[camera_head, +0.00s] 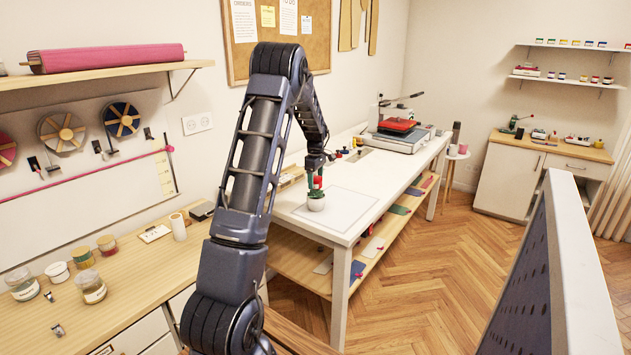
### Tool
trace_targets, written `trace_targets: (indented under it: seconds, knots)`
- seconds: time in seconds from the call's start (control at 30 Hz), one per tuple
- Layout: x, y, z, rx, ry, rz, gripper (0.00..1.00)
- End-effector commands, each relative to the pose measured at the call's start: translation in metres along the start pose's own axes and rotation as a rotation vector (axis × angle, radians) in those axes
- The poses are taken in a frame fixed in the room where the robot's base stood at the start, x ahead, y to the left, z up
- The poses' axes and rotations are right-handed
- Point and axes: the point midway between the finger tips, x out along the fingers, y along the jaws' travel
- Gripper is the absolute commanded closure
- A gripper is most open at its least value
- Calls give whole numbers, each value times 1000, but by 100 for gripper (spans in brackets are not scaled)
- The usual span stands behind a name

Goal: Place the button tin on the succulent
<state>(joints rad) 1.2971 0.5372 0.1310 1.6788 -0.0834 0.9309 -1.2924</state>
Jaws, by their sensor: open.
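The succulent is a small green plant in a white pot (316,204), standing upright near the front edge of the white table. A small red item (318,182), possibly the button tin, shows right above the green leaves. It looks to rest on the plant, but contact is too small to make out. My gripper (319,176) reaches down from above, right over the pot at the red item. Its jaws are open, and its fingers are small and hard to separate from the teal shape beside them.
The white table (365,207) has bare room around the pot. Small coloured items and a press (398,135) stand farther back on it. A wooden counter (135,290) with several jars is at left. A grey panel (550,270) stands at right, with open floor between.

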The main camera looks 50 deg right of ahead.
Motion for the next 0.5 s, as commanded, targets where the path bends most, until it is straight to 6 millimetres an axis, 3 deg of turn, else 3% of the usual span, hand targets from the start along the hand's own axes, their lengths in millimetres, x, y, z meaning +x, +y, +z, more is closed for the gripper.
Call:
trace_targets:
  seconds: [0.5]
  knots:
    - [-89, 0, 0, 0, 0, 3, 28]
